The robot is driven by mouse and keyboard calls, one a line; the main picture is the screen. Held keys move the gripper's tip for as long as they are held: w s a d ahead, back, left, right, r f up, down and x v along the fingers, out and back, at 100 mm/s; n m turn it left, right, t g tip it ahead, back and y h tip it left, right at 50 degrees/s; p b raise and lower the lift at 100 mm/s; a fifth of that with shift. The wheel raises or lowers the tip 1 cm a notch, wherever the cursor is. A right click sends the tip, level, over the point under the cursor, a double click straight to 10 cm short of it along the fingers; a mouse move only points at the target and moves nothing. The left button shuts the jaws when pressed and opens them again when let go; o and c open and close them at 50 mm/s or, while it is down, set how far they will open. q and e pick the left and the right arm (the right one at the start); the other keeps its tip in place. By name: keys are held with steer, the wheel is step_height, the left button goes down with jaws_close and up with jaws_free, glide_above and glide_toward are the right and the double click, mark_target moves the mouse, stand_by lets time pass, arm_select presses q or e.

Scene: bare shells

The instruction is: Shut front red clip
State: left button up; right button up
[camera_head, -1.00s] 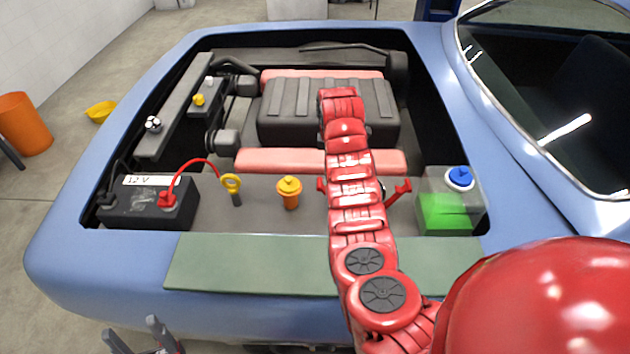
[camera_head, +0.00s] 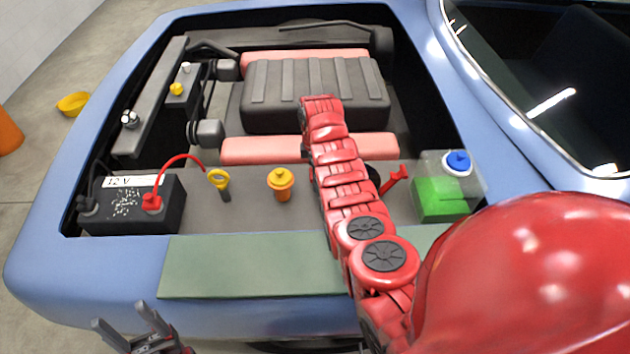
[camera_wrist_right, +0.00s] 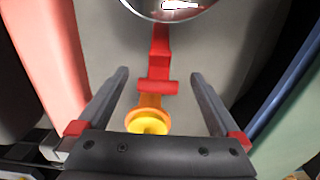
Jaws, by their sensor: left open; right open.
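In the right wrist view a red clip (camera_wrist_right: 159,62) sticks out from a shiny silver dome (camera_wrist_right: 170,8) and ends in a crossbar. My right gripper (camera_wrist_right: 160,73) is open, with one finger on each side of the clip and a gap to both. In the head view my right arm hides this gripper, this clip and most of the dome. Another red clip (camera_head: 394,180) juts out to the right of my arm there, tilted upward. My left gripper (camera_head: 120,313) is open and empty at the lower left, outside the car's front edge.
An orange cap with a yellow top (camera_head: 281,183) stands left of my right arm; it also shows below the clip in the wrist view (camera_wrist_right: 149,122). A yellow-ringed dipstick (camera_head: 218,180), a battery (camera_head: 130,208) and a green fluid tank (camera_head: 441,198) stand nearby.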

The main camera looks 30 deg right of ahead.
steer(key=shift+f, duration=0.4)
step_height(320, 180, down, 4)
steer(key=shift+w+r+b, duration=0.15)
steer(key=shift+r+b, duration=0.1)
steer(key=shift+b, duration=0.15)
steer(key=shift+f+b, duration=0.3)
steer(key=shift+f, duration=0.25)
jaws_close()
